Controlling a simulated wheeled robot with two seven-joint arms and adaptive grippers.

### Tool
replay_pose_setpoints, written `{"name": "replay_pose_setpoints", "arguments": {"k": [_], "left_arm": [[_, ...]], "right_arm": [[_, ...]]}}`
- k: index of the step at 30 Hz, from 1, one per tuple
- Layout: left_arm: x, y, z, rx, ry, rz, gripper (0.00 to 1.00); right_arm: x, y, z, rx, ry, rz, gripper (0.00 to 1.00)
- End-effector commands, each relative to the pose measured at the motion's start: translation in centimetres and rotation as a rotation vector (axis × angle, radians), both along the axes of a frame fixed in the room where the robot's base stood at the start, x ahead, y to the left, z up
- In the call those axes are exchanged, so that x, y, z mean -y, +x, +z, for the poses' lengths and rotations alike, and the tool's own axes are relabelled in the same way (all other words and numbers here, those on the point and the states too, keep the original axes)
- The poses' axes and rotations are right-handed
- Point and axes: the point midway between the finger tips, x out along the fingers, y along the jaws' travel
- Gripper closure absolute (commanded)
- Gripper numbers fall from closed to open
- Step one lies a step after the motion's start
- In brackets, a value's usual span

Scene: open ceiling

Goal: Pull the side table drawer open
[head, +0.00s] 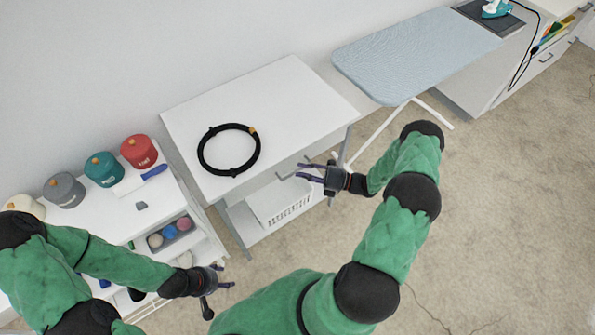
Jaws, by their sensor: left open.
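The white side table (285,100) stands against the wall in the middle of the head view. Its drawer front lies under the front edge of the top, foreshortened, and looks flush with the table. A thin grey handle (285,177) shows on it, partly unclear beside my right gripper. My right gripper (299,169) is open and empty, its fingers spread and pointing left at the drawer front, close to the handle; I cannot tell whether they touch. My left gripper (228,276) is open and empty, low in front of the left shelf unit.
A black ring-shaped coil (229,149) lies on the table top. A white basket (280,203) sits on the lower shelf. A unit with caps (139,151) stands left, an ironing board (415,55) right. The carpet (500,200) in front is mostly clear.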

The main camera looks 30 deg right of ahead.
Motion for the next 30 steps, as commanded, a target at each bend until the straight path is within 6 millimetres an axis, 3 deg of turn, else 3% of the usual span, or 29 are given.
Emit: {"name": "replay_pose_setpoints", "arguments": {"k": [6, 16, 19, 30], "left_arm": [[0.0, 0.0, -0.4, 0.000, 0.000, 0.000, 0.43], [0.0, 0.0, -0.4, 0.000, 0.000, 0.000, 0.43], [0.0, 0.0, -0.4, 0.000, 0.000, 0.000, 0.43], [0.0, 0.0, -0.2, 0.000, 0.000, 0.000, 0.43]], "right_arm": [[-1.5, 1.2, 0.2, 0.001, -0.002, 0.002, 0.73], [-1.7, 1.4, 0.3, 0.000, -0.001, 0.000, 0.73], [-1.7, 1.4, 0.3, 0.000, -0.001, 0.000, 0.98], [-1.6, 0.9, 0.3, -0.001, -0.003, -0.001, 1.00]]}}
